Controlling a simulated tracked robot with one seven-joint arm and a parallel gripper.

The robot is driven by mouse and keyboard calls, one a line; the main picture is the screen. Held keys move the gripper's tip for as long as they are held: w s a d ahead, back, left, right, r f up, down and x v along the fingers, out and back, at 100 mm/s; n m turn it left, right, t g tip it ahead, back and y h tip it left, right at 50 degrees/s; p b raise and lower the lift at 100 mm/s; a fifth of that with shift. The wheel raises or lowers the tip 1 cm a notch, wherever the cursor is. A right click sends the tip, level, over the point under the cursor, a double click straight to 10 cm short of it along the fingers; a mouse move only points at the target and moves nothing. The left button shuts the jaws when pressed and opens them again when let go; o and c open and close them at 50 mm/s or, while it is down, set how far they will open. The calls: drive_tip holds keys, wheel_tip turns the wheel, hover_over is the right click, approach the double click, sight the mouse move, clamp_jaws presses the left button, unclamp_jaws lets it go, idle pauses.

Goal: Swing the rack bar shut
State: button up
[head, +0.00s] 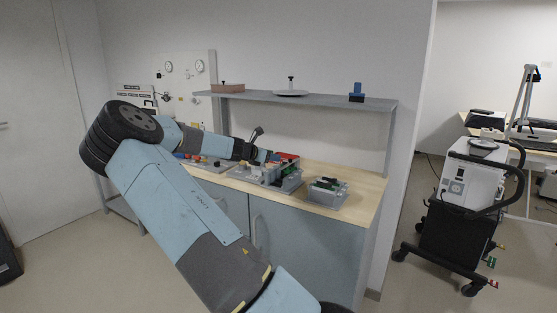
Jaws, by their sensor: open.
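My gripper (264,156) is small in the head view at the end of my arm, above the workbench (362,188). It is open, with nothing visible between its fingers. It is over or beside a grey rack (290,183) that holds red, green and dark parts; I cannot tell if they touch. A thin dark bar (257,133) sticks up at a tilt just behind my gripper. I cannot tell for sure whether it is the rack bar. My arm hides part of the rack's left side.
A second grey tray (328,196) with green and pale items stands to the right on the bench. A shelf (320,102) runs above the bench. A wheeled ventilator cart (460,185) stands at the right. The bench's right end is bare.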

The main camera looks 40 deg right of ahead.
drive_tip(key=shift+v, duration=1.45)
drive_tip(key=s+a+r+n+t+y, duration=0.2)
drive_tip(key=s+a+r+n+y, duration=0.25)
drive_tip(key=a+n, duration=0.55)
drive_tip(key=s+a+r+n+t+y, duration=0.25)
drive_tip(key=s+a+n+y, duration=0.45)
drive_tip(key=n, duration=0.5)
drive_tip(key=s+a+r+n+t+y, duration=0.2)
drive_tip(key=s+a+r+n+y, duration=0.3)
drive_tip(key=a+n, duration=0.6)
drive_tip(key=s+a+n+g+h, duration=0.1)
drive_tip(key=s+a+n+g, duration=0.1)
drive_tip(key=s+n, duration=0.7)
drive_tip(key=s+a+n+g+h, duration=0.1)
drive_tip(key=s+n, duration=0.8)
drive_tip(key=s, duration=0.9)
drive_tip(key=shift+a+f+n+g+h, duration=0.3)
drive_tip(key=shift+a+f+g+h, duration=0.1)
drive_tip(key=shift+a+h, duration=0.2)
